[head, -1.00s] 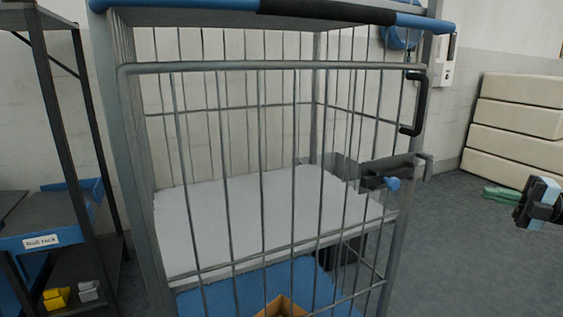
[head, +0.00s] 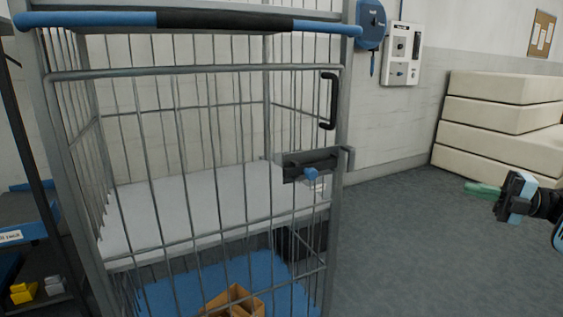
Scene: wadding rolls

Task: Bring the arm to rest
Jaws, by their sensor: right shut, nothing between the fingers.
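My right gripper (head: 509,197) is at the right edge of the head view, held in free air in front of the grey floor. It is shut and empty, and stands well apart from the cage trolley. Part of my right arm shows behind it at the picture's edge. My left gripper is not in view.
A wire cage trolley (head: 190,71) with a latch (head: 310,164) fills the left and middle. Its white shelf (head: 190,205) looks bare; a cardboard box (head: 233,300) sits below. Cream stacked blocks (head: 490,117) stand at the back right. A dark rack (head: 30,150) is at far left.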

